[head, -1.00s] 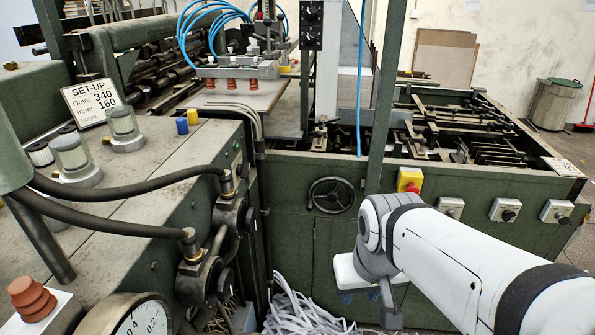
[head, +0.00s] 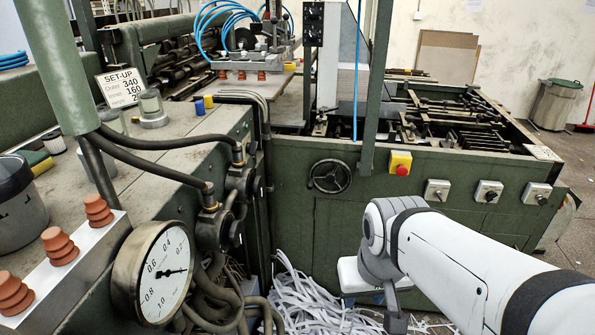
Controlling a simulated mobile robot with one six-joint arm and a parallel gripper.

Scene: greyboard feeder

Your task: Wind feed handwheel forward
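A dark round handwheel (head: 330,176) with spokes is mounted on the green front panel (head: 390,215) of the machine, left of the red emergency button. It is fully in view and nothing touches it. My white arm reaches in from the lower right, and its end is folded down below and to the right of the wheel, clearly apart from it.
A yellow box with a red button (head: 401,163) and several grey switch boxes (head: 488,191) line the panel. Paper strips (head: 315,300) lie on the floor below. A pressure gauge (head: 155,271), black hoses and a bench with orange suction cups (head: 60,246) stand at the left.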

